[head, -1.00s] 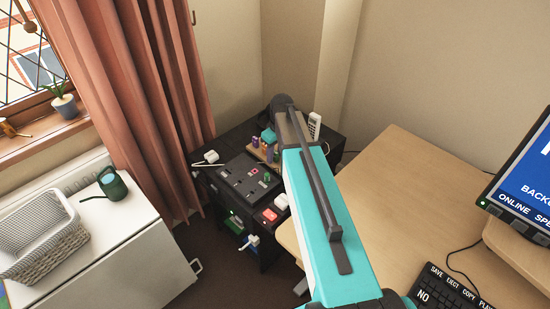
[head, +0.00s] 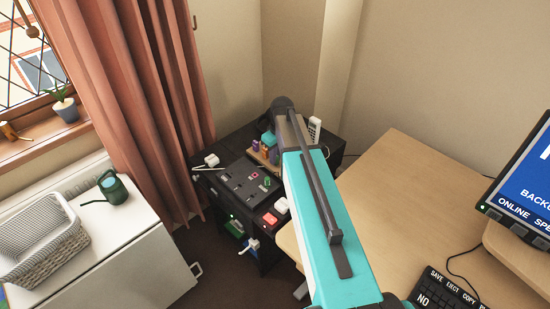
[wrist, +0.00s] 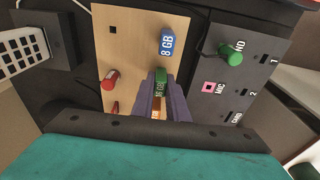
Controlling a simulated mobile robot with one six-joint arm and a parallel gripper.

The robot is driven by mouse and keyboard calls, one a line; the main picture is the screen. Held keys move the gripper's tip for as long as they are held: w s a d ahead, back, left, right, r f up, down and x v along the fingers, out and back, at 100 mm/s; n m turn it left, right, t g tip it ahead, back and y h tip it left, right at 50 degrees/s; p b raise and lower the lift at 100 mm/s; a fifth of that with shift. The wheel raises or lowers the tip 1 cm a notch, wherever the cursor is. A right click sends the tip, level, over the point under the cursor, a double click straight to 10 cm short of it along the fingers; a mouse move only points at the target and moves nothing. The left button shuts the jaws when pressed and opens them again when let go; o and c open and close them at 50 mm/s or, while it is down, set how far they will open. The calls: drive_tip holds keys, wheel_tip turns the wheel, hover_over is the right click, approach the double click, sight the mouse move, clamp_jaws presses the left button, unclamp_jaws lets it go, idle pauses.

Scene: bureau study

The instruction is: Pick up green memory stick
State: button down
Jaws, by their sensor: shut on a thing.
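The green memory stick (wrist: 161,77) shows in the wrist view between the fingertips of my gripper (wrist: 161,88). The fingers are shut on it, one on each side, and hide part of it. It is over the light wooden board (wrist: 125,50); whether it still touches the board I cannot tell. An orange stick (wrist: 157,113) shows just behind it, between the fingers. A blue stick marked 8 GB (wrist: 167,42) stands close ahead, and a red stick (wrist: 110,79) to the left. In the head view my arm hides the gripper.
A dark panel (wrist: 253,70) with a green peg-like piece (wrist: 231,52) and slots lies right of the board. A white phone (wrist: 22,50) is at the left. In the head view, a wooden desk (head: 400,190) is at right and a white cabinet (head: 120,240) at left.

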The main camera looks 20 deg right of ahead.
drive_tip(key=shift+r+p, duration=2.8)
drive_tip(key=shift+r, duration=1.9)
